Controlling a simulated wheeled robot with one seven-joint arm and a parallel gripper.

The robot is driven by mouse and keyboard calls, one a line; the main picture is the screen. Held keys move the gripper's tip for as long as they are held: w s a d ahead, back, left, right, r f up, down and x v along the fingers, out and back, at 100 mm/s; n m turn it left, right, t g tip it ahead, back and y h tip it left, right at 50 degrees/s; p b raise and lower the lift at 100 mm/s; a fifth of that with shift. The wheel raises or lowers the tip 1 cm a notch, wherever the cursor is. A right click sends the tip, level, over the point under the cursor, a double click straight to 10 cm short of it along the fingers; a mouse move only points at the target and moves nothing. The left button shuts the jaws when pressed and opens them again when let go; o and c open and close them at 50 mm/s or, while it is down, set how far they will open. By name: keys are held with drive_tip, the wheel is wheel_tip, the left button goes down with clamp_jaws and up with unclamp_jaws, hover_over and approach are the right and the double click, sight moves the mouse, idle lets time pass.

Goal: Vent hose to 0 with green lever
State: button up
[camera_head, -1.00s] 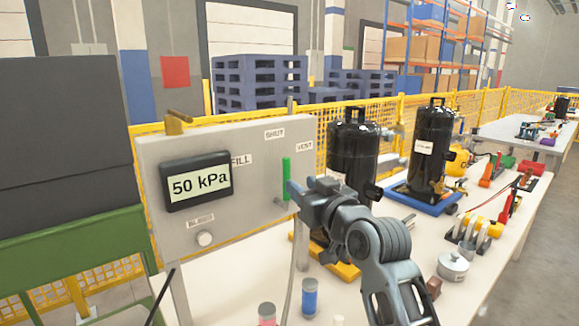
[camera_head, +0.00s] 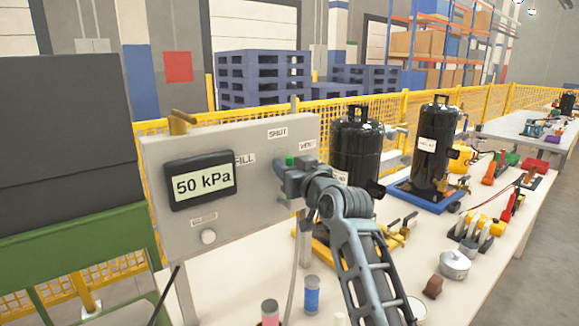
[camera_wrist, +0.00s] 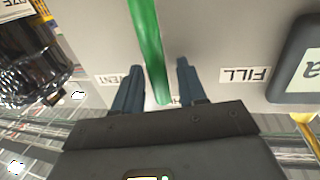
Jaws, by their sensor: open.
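The display (camera_head: 201,181) on the panel reads 50 kPa. The FILL label (camera_head: 244,159) is partly behind the display. The VENT label (camera_head: 308,146) is right of the lever. A hose (camera_head: 291,285) hangs below the panel.
Two black tanks (camera_head: 431,150) stand on the white table right of my arm. A blue container (camera_head: 312,295) and a red one (camera_head: 270,310) stand below the panel. A dark box on a green stand (camera_head: 90,245) is at the left.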

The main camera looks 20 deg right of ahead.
clamp_jaws()
drive_tip(key=shift+d, duration=0.1)
idle(0.6)
drive_tip(key=w+d+f+m+g+p, duration=0.1)
drive_tip(key=w+d+f+m, duration=0.1)
drive_tip(key=d+m, duration=0.5)
drive_tip(key=shift+w+d+f+m+g+y+p, duration=0.2)
drive_tip(key=shift+f+m+g+y+p, duration=0.2)
drive_tip(key=shift+f+m, duration=0.5)
